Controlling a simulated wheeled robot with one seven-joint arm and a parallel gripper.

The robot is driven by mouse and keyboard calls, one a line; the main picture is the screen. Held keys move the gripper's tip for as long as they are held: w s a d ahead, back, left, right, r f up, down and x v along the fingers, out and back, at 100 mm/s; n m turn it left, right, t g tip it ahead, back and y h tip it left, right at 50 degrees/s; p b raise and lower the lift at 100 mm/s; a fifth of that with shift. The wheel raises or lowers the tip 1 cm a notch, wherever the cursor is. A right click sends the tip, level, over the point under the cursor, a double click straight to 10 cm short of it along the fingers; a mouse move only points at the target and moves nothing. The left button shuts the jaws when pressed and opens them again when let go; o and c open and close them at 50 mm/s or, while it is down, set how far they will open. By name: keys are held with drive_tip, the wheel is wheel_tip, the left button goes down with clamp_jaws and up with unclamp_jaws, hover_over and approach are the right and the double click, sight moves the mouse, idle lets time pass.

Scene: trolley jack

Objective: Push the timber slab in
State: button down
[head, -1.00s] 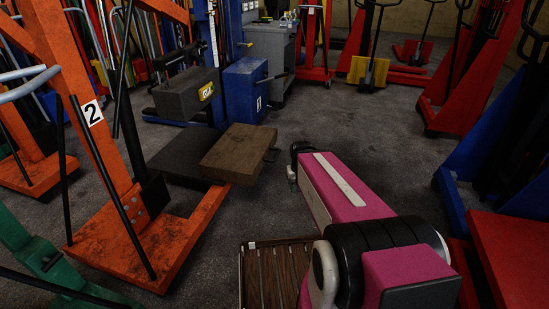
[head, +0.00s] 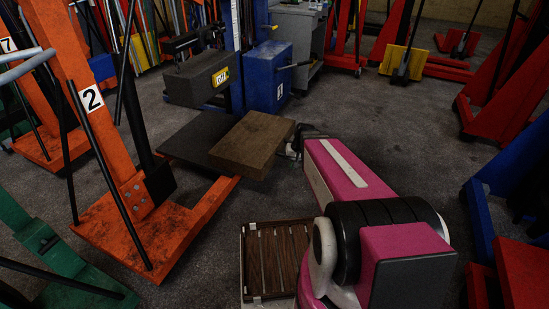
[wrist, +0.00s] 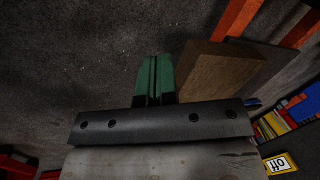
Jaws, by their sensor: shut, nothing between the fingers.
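The timber slab (head: 252,145) is a thick brown block lying flat on a dark platform (head: 196,136) of the orange jack. Its right part juts out past the platform's edge. My gripper (head: 294,146) is at the slab's right end, partly hidden behind my pink arm. In the wrist view the green fingers (wrist: 155,78) are together with nothing between them, and the slab (wrist: 218,72) is just to their right. I cannot tell whether they touch it.
The orange jack frame (head: 78,110), marked 2, stands at left. A dark block with a yellow label (head: 195,84) is above the platform. A blue box (head: 262,78) stands behind. Red and blue jacks line the right. The floor between is clear.

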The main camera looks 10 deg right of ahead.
sight(226, 146)
drive_tip(key=w+d+f+m+t+y, duration=0.25)
drive_tip(key=w+f, duration=0.45)
drive_tip(key=w, duration=0.5)
drive_tip(key=w+d+f+m+t+y, duration=0.25)
drive_tip(key=w+f, duration=0.45)
drive_tip(key=w, duration=0.4)
drive_tip(key=shift+g, duration=0.4)
drive_tip(key=x, duration=0.4)
drive_tip(key=a+r+x, duration=0.1)
drive_tip(key=x, duration=0.3)
drive_tip(key=a+r+x, duration=0.1)
drive_tip(key=x, duration=0.4)
drive_tip(key=shift+w+r, duration=0.1)
drive_tip(key=shift+w, duration=0.1)
drive_tip(key=shift+w+a, duration=0.2)
drive_tip(key=shift+a, duration=0.2)
drive_tip(key=w+a, duration=0.5)
drive_tip(key=a, duration=0.4)
drive_tip(key=w+a, duration=0.5)
drive_tip(key=a, duration=0.3)
drive_tip(key=w+a, duration=0.5)
drive_tip(key=a, duration=0.4)
drive_tip(key=shift+w+a, duration=0.3)
drive_tip(key=shift+a, duration=0.05)
